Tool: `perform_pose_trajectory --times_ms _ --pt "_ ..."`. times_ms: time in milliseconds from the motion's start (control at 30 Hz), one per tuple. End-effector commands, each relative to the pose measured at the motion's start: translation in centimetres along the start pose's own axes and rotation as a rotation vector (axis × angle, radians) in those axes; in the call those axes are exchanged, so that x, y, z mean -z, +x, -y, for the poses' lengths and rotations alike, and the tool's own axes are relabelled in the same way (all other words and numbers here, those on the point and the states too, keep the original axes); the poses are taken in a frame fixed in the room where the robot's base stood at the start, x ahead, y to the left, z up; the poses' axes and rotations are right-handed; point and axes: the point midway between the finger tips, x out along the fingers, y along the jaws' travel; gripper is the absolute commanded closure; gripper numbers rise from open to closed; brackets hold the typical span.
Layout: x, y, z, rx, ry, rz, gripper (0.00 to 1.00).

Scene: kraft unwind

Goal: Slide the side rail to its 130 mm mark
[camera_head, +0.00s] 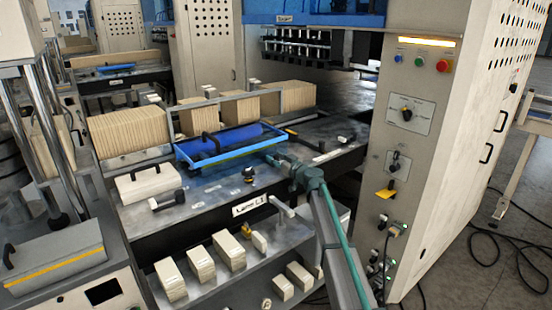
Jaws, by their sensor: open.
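A blue frame (225,155) with a light blue front bar, a blue roll (233,137) and a black handle (211,142) sits on the grey machine table. A long metal rail (240,94) runs behind it along the stacked brown sheets. I cannot tell for certain which part is the side rail. No millimetre scale or 130 mm mark is readable. My gripper (271,158) is open, close to the right end of the frame's front bar. I cannot tell whether it touches the bar. My arm comes in from the lower right.
Brown packs (199,262) lie on the lower shelf (245,289). A control cabinet (408,150) with buttons bounds the right side. Cables (505,238) lie on the floor.

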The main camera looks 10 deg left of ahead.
Motion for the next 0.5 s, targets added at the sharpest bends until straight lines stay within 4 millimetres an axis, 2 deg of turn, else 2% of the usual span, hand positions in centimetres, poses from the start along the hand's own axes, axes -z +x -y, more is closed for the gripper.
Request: perform_pose_trajectory --times_ms 67,100,367,500 --pt "-0.01 -0.03 0.01 0.000 0.000 0.000 0.54" --pt "-0.01 -0.03 0.01 0.000 0.000 0.000 0.57" --pt "0.01 -0.04 0.01 0.000 0.000 0.000 1.00" --pt "0.02 -0.04 0.01 0.000 0.000 0.000 1.00"
